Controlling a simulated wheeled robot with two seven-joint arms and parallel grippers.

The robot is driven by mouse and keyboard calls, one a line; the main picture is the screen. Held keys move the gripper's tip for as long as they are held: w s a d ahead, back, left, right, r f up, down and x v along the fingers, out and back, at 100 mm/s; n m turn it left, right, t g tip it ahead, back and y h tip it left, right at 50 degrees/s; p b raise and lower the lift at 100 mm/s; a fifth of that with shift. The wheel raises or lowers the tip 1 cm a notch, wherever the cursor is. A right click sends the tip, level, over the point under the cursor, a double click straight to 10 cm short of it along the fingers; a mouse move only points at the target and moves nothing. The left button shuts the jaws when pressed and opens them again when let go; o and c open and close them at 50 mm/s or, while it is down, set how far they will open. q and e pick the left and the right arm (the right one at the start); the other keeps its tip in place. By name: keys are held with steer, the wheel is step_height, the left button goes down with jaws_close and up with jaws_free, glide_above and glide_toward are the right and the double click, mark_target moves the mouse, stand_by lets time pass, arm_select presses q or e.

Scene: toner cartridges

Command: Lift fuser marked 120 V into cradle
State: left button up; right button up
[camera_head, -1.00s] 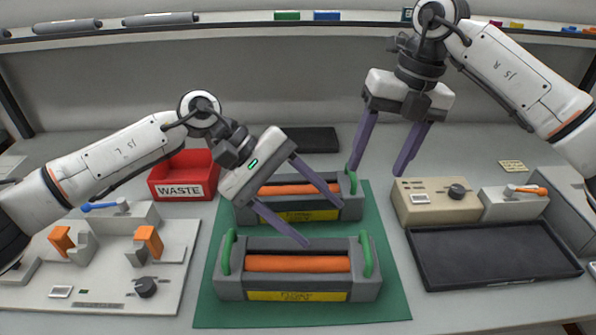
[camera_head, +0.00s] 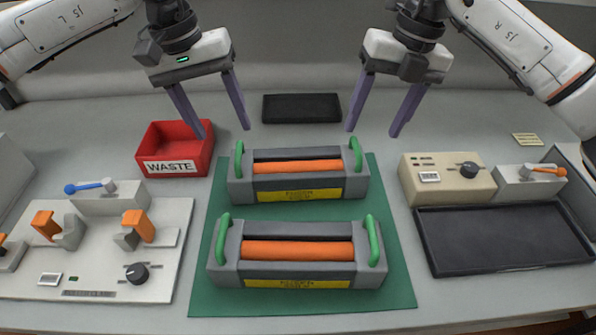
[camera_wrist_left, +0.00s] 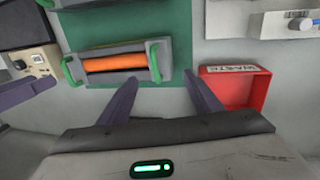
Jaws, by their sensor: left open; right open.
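Two grey fusers with orange rollers, green handles and yellow labels lie on a green mat (camera_head: 392,285). One is the rear fuser (camera_head: 236,190), the other the front fuser (camera_head: 222,270). The label print is too blurred to tell which is 120 V. A pale plate with orange clamps (camera_head: 105,284) at left looks like the cradle; its seats are empty. My left gripper (camera_head: 225,133) is open and empty, above and behind the mat's left side. In the left wrist view its fingers (camera_wrist_left: 162,92) point towards the rear fuser (camera_wrist_left: 82,66). My right gripper (camera_head: 372,132) is open and empty behind the mat's right side.
A red WASTE bin (camera_head: 204,160) stands left of the rear fuser. A beige box with a knob (camera_head: 445,180) and an empty dark tray (camera_head: 500,240) are at right. A flat black pad (camera_head: 301,108) lies at the back.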

mark_target(234, 152)
arm_select(q)
steer(key=f, duration=0.2)
steer(key=d+f, duration=0.1)
steer(key=f, duration=0.5)
steer(key=shift+d, duration=0.3)
arm_select(e)
steer(key=f, duration=0.2)
steer(key=a+f, duration=0.1)
steer(key=f, duration=0.5)
steer(key=shift+a, duration=0.3)
arm_select(q)
jaws_close()
arm_select(e)
steer(key=shift+s, duration=0.1)
jaws_close()
arm_select(q)
steer(key=shift+d, duration=0.15)
arm_select(e)
steer(key=shift+a, duration=0.15)
